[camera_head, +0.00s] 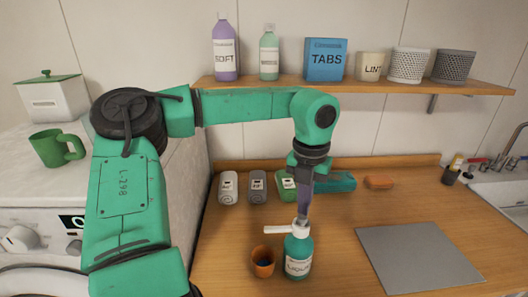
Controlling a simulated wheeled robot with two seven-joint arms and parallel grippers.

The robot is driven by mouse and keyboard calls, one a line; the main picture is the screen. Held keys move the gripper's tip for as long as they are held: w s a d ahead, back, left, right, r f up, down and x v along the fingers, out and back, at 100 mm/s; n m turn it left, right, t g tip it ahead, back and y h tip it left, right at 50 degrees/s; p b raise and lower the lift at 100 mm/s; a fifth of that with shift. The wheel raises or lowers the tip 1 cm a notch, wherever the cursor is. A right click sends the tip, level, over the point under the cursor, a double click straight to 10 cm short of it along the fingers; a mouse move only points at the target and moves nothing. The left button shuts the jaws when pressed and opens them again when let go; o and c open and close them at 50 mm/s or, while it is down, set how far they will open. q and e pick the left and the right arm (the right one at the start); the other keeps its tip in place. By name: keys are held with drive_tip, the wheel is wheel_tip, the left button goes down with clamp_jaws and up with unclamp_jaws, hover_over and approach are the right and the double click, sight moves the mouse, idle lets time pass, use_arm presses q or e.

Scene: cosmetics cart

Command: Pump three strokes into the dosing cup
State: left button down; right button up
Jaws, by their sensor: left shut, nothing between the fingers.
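A teal pump bottle (298,257) with a white pump head (275,239) and a pale label stands upright on the wooden counter. Its spout points left, toward the dosing cup (262,263). The cup is small and orange, stands just left of the bottle, and has something dark blue inside. My left gripper (302,219) is shut and empty, pointing down right above the pump head. It covers part of the pump top, and I cannot tell whether it touches. My right gripper is not in view.
Rolled towels (258,187), a teal bundle (335,182) and an orange item (379,182) lie behind the bottle. A grey mat (420,259) lies to the right, near the sink (500,185). A shelf (380,86) with bottles and boxes hangs above. A green mug (55,148) stands left.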

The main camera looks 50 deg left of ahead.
use_arm(q)
drive_tip(key=shift+f+b, duration=0.9)
drive_tip(key=shift+f, duration=0.3)
drive_tip(key=shift+r, duration=0.15)
drive_tip(key=shift+r+p, duration=1.15)
drive_tip(key=shift+r, duration=0.25)
drive_tip(key=shift+f, duration=0.1)
